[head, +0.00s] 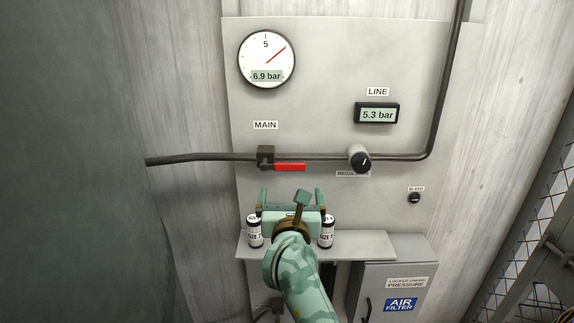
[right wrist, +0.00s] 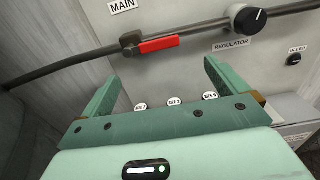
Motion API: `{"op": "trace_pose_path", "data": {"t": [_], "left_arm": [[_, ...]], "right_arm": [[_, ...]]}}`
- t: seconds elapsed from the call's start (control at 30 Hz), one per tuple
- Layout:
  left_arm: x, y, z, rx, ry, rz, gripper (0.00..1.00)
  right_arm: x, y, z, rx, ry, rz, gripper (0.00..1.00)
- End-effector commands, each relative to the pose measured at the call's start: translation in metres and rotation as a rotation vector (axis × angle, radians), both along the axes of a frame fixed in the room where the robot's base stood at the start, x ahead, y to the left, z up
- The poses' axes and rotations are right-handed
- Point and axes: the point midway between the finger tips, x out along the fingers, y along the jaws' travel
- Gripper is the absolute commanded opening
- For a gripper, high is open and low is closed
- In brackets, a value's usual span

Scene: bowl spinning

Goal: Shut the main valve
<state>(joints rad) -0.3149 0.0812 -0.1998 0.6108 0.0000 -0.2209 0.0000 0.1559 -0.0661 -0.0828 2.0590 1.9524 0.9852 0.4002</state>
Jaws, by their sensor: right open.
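The main valve (head: 265,155) is a dark block on the pipe under the MAIN label. Its red lever (head: 290,167) points right, along the pipe. In the right wrist view the red lever (right wrist: 158,45) is ahead of the fingers, near the top. My right gripper (head: 291,195) is open and empty, below the lever and apart from it. Its spread fingers (right wrist: 160,75) also show in the right wrist view. My left gripper is not in view.
A regulator knob (head: 359,158) sits right of the lever on the pipe (head: 200,159). The gauge (head: 266,60) reads 6.9 bar, the line display (head: 377,114) 5.3 bar. Small cans (head: 255,232) stand on the shelf (head: 365,246). A bleed knob (head: 414,198) is at right.

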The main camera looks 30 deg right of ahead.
Motion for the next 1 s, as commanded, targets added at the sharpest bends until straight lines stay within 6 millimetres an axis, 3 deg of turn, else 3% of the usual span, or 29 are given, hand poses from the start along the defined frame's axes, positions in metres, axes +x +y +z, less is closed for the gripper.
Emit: {"op": "trace_pose_path", "data": {"t": [0.13, 0.33, 0.5, 0.7, 1.0], "left_arm": [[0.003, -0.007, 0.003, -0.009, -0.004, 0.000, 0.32], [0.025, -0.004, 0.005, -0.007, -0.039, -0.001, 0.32], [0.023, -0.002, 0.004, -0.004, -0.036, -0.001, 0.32], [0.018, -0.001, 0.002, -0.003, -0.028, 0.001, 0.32], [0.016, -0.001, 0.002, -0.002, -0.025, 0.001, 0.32]], "right_arm": [[0.031, -0.020, 0.003, -0.003, -0.001, -0.002, 0.98], [0.075, -0.046, 0.002, -0.003, -0.002, -0.001, 0.98], [0.103, -0.063, 0.001, -0.004, -0.001, -0.001, 0.98], [0.119, -0.073, 0.001, -0.004, 0.000, 0.000, 0.98], [0.121, -0.074, 0.001, -0.004, 0.000, 0.000, 0.98]]}}
